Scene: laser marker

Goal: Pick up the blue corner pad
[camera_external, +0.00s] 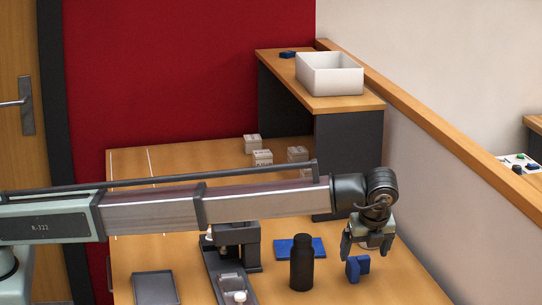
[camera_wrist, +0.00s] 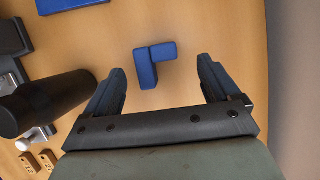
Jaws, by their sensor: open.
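The blue corner pad (camera_external: 353,270) is a small L-shaped block on the wooden table, right of the black bottle in the external view. In the wrist view the blue corner pad (camera_wrist: 146,70) lies between and slightly beyond my fingers, one leg pointing right and one towards me. My gripper (camera_external: 367,250) points down over the pad in the external view. In the wrist view my gripper (camera_wrist: 161,72) is open, with its fingers spread either side of the pad and nothing held. The exact height gap is hard to tell.
A black bottle (camera_external: 302,263) stands left of the pad, with a flat blue mat (camera_external: 300,246) behind it. The dark marker machine (camera_external: 247,240) and a grey tray (camera_external: 155,288) are further left. A white bin (camera_external: 330,79) sits on the raised shelf. Several pale blocks (camera_external: 262,158) stand behind my arm.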

